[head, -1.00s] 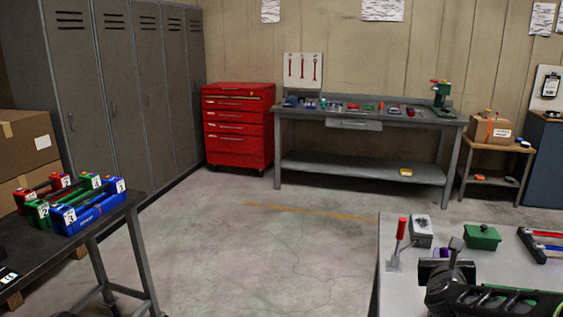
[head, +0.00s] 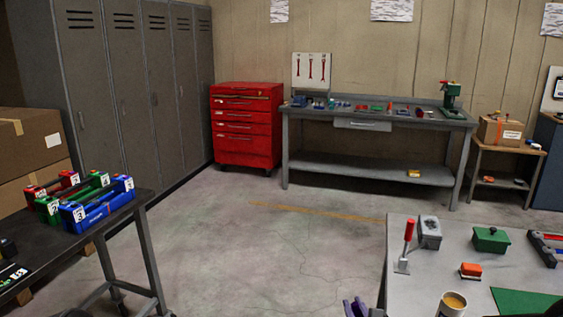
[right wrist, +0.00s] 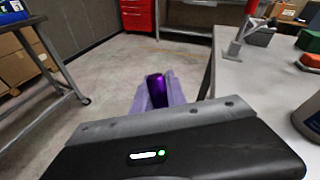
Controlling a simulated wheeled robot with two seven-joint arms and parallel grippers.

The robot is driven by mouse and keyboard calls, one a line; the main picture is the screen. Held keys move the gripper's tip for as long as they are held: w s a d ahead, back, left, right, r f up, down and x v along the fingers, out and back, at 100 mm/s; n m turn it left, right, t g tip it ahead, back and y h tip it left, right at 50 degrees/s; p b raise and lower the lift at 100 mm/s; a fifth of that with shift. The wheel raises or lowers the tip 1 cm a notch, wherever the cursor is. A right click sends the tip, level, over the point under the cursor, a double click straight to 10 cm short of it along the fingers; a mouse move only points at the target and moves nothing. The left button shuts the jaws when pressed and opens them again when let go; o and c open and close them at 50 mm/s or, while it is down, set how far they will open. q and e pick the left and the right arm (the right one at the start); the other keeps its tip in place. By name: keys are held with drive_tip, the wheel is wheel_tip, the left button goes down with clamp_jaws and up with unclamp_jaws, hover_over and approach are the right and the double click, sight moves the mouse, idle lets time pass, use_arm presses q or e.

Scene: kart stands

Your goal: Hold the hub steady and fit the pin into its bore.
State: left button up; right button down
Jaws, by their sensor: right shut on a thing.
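My right gripper (right wrist: 157,84) has pale lavender fingers and is shut on a dark purple rounded part (right wrist: 156,91). I cannot tell whether this part is the pin or the hub. In the head view the right gripper's fingers (head: 361,308) just show at the bottom edge, left of the near grey table. In the right wrist view the gripper is over the floor, beside that table's left side and apart from it. My left gripper is not in view. I cannot make out a bore in either view.
The near table (head: 402,290) carries a red-handled clamp (head: 407,243), grey box (head: 429,233), green box (head: 491,239), red-orange block (head: 471,270), mug (head: 453,304) and green mat (head: 525,301). A dark cart (head: 135,206) with numbered totes stands left. Floor between is clear.

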sight(358, 312)
drive_tip(key=v, duration=0.5)
drive_tip(key=shift+s+r, duration=0.2)
drive_tip(key=shift+r, duration=0.2)
drive_tip(key=shift+w, duration=0.1)
